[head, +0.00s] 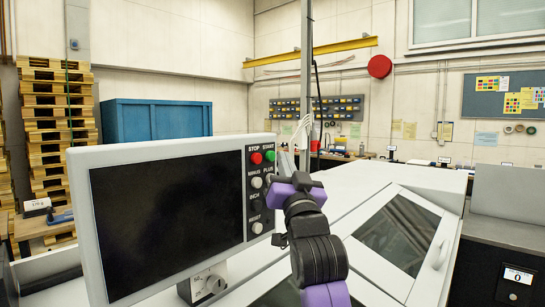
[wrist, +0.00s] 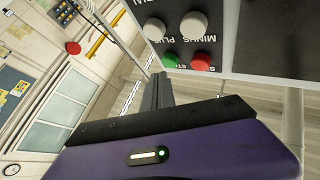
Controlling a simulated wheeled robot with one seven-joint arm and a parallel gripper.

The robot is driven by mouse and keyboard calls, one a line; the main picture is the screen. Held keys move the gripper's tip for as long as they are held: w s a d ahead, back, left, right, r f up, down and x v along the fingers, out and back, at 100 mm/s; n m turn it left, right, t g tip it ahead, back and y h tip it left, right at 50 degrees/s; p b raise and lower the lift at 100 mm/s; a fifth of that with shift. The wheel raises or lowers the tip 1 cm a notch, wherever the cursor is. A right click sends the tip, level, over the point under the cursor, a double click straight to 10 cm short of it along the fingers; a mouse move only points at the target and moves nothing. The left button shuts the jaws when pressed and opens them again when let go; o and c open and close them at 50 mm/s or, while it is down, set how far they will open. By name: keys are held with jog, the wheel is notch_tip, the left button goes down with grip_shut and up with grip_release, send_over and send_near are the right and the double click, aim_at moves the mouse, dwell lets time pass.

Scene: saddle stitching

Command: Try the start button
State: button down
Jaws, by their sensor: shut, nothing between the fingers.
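The green START button (head: 270,156) is at the top right of the grey control panel's button column, beside the red STOP button (head: 256,158). The panel's white and grey buttons sit below them. My gripper (head: 302,180) is shut and empty, to the right of and below the green button in the head view. In the wrist view its closed fingers (wrist: 160,85) point up toward the green button (wrist: 170,60), with the red button (wrist: 202,61) to its right. Whether the fingertips touch the green button cannot be told.
The panel's large dark screen (head: 168,218) lies left of the buttons. A white machine cover with a dark window (head: 395,232) stands right of my arm. A thin grey pole (head: 305,80) rises behind the panel. A blue cabinet (head: 155,122) and stacked pallets (head: 58,125) stand farther back.

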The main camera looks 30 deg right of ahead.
jog(key=shift+s+d+p, duration=0.2)
jog(key=shift+s, duration=0.6)
jog(key=shift+s+d+p, duration=0.2)
jog(key=shift+s+d, duration=0.05)
jog(key=shift+s, duration=0.6)
jog(key=shift+s+d+p, duration=0.2)
jog(key=shift+s, duration=0.6)
